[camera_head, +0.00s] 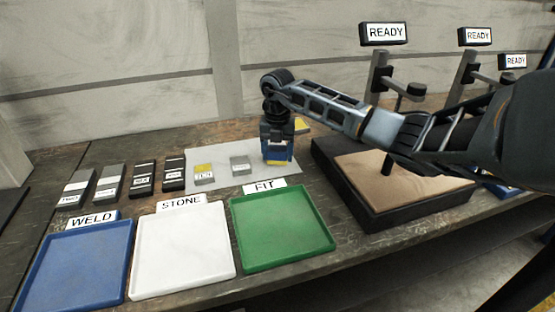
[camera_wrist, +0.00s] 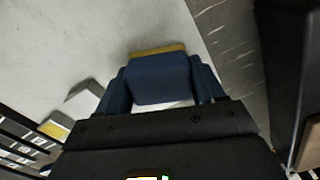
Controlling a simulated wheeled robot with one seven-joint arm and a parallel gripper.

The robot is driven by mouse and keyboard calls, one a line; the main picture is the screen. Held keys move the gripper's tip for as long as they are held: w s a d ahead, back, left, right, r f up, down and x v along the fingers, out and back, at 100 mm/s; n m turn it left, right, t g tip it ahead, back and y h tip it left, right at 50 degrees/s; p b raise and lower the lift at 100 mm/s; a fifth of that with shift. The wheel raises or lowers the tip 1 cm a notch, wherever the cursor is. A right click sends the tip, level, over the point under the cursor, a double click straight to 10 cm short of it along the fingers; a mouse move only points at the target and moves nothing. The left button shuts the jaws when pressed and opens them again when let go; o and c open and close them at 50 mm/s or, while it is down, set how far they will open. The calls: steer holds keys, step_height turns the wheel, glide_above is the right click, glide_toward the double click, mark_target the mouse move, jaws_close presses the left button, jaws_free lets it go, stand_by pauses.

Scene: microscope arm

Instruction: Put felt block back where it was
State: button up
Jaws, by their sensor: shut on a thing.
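My gripper (camera_head: 278,150) is pointed down over the back right part of the pale sheet (camera_head: 222,182). In the wrist view my gripper (camera_wrist: 161,88) is shut on a blue block with a yellow edge (camera_wrist: 158,78), one finger on each side of it. I take this to be the felt block; no label on it is readable. In the head view it is mostly hidden by my fingers. I cannot tell whether it touches the sheet. A small grey block (camera_head: 240,164) and a yellow-and-grey labelled block (camera_head: 204,173) lie on the sheet to its left.
Grey blocks (camera_head: 110,182) and black blocks (camera_head: 145,176) lie left of the sheet. Blue WELD (camera_head: 75,268), white STONE (camera_head: 183,250) and green FIT (camera_head: 283,228) trays stand in front. A dark-framed brown pad (camera_head: 385,182) is close on the right. A yellow piece (camera_head: 302,125) shows behind my gripper.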

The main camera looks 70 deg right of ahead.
mark_target(277, 149)
steer(key=shift+f, duration=0.1)
steer(key=o, duration=0.9)
step_height(277, 149, up, 12)
steer(key=shift+r+b, duration=0.1)
steer(key=shift+b, duration=0.25)
